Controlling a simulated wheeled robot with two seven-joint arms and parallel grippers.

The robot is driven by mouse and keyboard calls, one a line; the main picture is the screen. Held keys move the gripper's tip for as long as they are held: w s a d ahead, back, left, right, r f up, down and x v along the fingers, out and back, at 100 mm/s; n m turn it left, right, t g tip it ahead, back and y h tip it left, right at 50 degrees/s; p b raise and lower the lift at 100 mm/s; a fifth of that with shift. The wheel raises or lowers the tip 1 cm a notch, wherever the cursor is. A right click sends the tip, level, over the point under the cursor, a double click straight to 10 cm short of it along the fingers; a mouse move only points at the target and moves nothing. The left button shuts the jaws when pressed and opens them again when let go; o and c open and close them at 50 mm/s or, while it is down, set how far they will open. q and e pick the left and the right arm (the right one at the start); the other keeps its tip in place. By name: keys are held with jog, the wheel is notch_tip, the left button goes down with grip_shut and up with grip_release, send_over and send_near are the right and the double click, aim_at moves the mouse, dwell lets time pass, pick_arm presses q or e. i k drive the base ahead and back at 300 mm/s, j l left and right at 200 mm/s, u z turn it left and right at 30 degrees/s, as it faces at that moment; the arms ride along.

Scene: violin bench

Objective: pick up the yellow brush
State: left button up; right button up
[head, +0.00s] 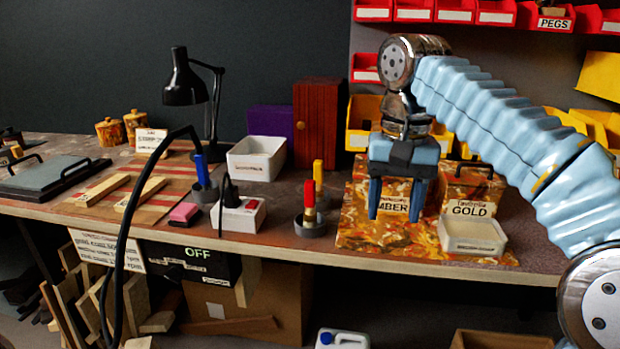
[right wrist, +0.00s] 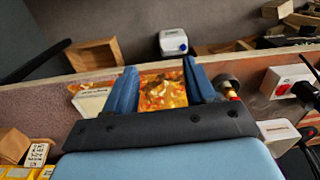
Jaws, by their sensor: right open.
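The yellow brush (head: 318,172) stands upright near the middle of the bench, behind a red brush (head: 309,196) in a grey round holder (head: 311,228). Its lower part is partly hidden. My right gripper (head: 396,200) is to the right of the brushes, pointing down, open and empty, over the marbled orange board. In the right wrist view the gripper (right wrist: 163,85) shows the board between its fingers, and the red brush (right wrist: 231,95) lies just outside the right finger. The yellow brush cannot be made out there. My left gripper is not in view.
A white box with a red switch (head: 238,215) and a blue brush (head: 200,168) in a holder stand left of the yellow brush. A white tray (head: 473,236) and label cards stand on the marbled board (head: 365,240). A black lamp (head: 185,85) and white bin (head: 257,158) are behind.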

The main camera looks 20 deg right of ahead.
aim_at(318, 164)
jog(key=i, duration=1.15)
jog(key=k+l, duration=0.15)
jog(key=k, duration=0.15)
